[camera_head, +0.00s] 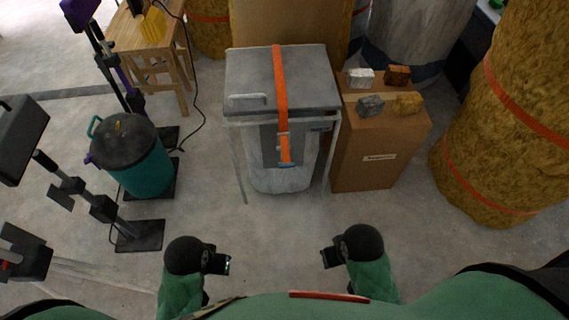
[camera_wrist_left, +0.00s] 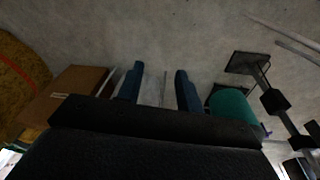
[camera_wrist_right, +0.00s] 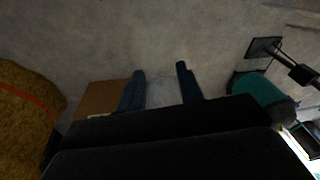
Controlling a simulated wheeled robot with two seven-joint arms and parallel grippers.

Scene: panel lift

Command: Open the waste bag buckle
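The waste bag unit is a grey lidded box (camera_head: 308,92) with a pale bag below, at the centre of the head view. An orange strap (camera_head: 280,80) runs over its lid and down the front. The buckle (camera_head: 284,143) sits on the strap at the front, with a blue piece near the strap's lower end; whether it is fastened I cannot tell. My left gripper (camera_head: 228,265) and right gripper (camera_head: 326,257) are in front of the box, apart from it. In the left wrist view (camera_wrist_left: 161,80) and right wrist view (camera_wrist_right: 165,76), the fingers are spread and empty.
A cardboard box (camera_head: 370,150) with several small blocks on top stands right of the unit. A teal bin (camera_head: 140,172) and black stands are at left. Large strapped bales (camera_head: 520,110) stand at right. Bare floor (camera_head: 290,222) lies between my grippers and the unit.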

